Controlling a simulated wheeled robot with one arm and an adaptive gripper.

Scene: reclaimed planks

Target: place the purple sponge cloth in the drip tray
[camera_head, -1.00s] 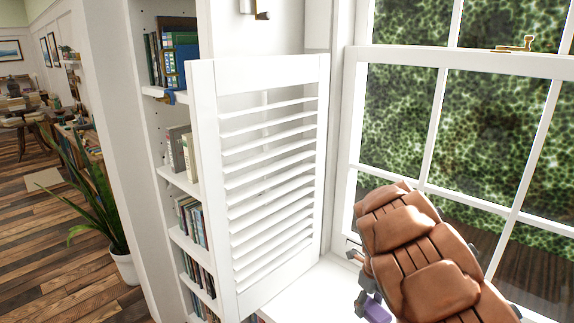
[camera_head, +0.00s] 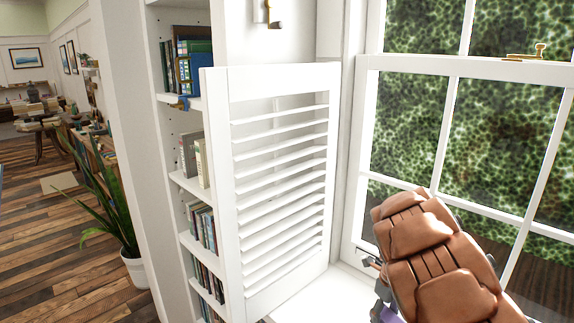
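My gripper (camera_head: 378,288) shows only in part, as dark pieces at the left edge of my brown padded arm, above the white sill. The arm hides most of it, so I cannot see whether its fingers are open or shut. A small purple patch (camera_head: 388,314) shows just below these pieces at the bottom edge of the picture. It may be the purple sponge cloth, but too little shows to tell whether it is held. I see no drip tray in this view.
A white louvered shutter (camera_head: 280,180) stands left of my arm, in front of a bookshelf (camera_head: 190,186). A white-framed window (camera_head: 455,66) rises behind my arm. The bare white sill (camera_head: 318,300) lies between shutter and arm. A potted plant (camera_head: 135,271) stands on the wooden floor at left.

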